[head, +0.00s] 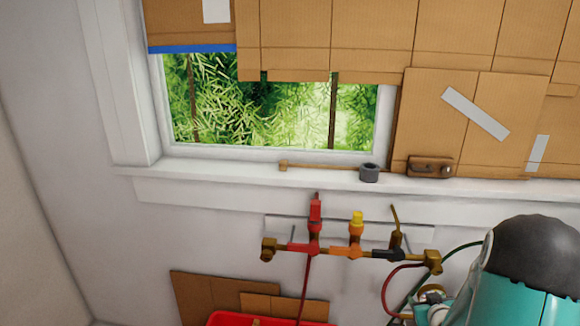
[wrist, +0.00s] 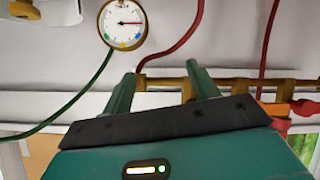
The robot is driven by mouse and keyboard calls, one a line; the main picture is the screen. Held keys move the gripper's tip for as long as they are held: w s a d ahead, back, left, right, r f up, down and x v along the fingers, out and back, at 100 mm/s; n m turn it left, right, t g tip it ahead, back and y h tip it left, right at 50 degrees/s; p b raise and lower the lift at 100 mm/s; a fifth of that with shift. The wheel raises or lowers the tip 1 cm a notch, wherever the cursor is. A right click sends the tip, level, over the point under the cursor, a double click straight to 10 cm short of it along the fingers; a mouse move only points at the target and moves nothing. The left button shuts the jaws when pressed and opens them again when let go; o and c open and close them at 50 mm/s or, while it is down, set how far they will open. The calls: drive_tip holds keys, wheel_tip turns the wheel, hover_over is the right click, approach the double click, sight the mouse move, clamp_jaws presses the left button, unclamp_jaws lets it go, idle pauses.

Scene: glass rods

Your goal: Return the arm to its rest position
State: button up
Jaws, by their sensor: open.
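My gripper (wrist: 160,88) shows in the wrist view as two green fingers spread apart, with nothing seen between them. Beyond the fingertips is a brass pipe (wrist: 235,86) with hoses; whether a finger touches it I cannot tell. In the head view, my teal arm with a black rounded cap (head: 535,262) fills the lower right corner. It covers part of the wall there, and my fingers cannot be made out in that view.
A brass manifold (head: 375,252) with red, yellow and brass valves is on the wall left of my arm. A round gauge (wrist: 122,23) hangs near my fingers. A red bin (head: 225,319) and cardboard (head: 205,297) are below.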

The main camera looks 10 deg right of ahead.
drive_tip(key=s+a+r+g, duration=0.3)
drive_tip(key=a+r, duration=1.3)
drive_tip(key=r, duration=0.1)
drive_tip(key=s+a+r+g+y, duration=0.1)
drive_tip(key=s+a+r+y, duration=0.1)
drive_tip(key=s+a, duration=0.6)
drive_tip(key=s+a+r+n+g+y, duration=0.1)
drive_tip(key=s+a+r+g, duration=0.1)
drive_tip(key=s+a+r, duration=0.3)
drive_tip(key=s+a, duration=0.4)
drive_tip(key=shift+s+y, duration=0.25)
drive_tip(key=shift+y, duration=0.15)
drive_tip(key=shift+d+r, duration=0.1)
drive_tip(key=c, duration=0.5)
drive_tip(key=shift+a, duration=0.2)
